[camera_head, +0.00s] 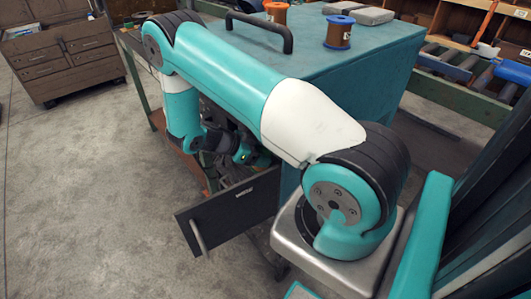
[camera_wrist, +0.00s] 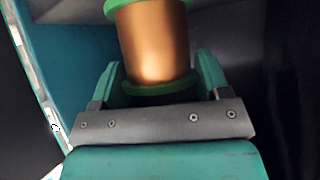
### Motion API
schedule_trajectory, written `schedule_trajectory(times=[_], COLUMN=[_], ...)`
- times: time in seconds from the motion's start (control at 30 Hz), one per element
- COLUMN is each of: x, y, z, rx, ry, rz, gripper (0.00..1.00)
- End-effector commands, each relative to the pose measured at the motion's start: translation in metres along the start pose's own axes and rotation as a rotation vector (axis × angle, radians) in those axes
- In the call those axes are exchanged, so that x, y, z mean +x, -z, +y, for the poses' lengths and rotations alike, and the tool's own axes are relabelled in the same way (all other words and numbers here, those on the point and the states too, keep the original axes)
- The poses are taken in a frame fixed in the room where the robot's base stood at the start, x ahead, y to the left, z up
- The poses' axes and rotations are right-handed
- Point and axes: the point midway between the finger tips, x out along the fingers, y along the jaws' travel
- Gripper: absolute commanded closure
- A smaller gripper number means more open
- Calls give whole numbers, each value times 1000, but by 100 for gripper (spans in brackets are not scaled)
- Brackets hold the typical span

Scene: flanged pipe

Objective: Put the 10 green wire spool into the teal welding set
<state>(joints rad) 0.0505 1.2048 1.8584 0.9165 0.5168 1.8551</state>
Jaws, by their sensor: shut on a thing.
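A wire spool with green flanges and copper-coloured wire (camera_wrist: 153,45) is between the fingers of my gripper (camera_wrist: 160,72) in the wrist view. My gripper is shut on it, near its lower green flange. In the head view my gripper (camera_head: 248,155) is low beside the teal welding set (camera_head: 350,75), just above its pulled-out dark drawer (camera_head: 232,212). The arm and drawer front hide most of the drawer's inside. I cannot make out the spool clearly in the head view.
On the set's top stand an orange-flanged spool (camera_head: 276,12), a blue-flanged spool (camera_head: 339,33), grey blocks (camera_head: 371,15) and a black handle (camera_head: 262,30). A roller conveyor (camera_head: 465,70) is at right. A brown drawer cabinet (camera_head: 65,58) stands far left. The floor at left is clear.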

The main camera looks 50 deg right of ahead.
Motion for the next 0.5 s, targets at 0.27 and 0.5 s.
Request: schedule_trajectory(times=[0.27,0.5], x=[22,23], y=[1,-1], z=[0,0], rx=[-1,1], ry=[0,0], rz=[3,2], gripper=[86,86])
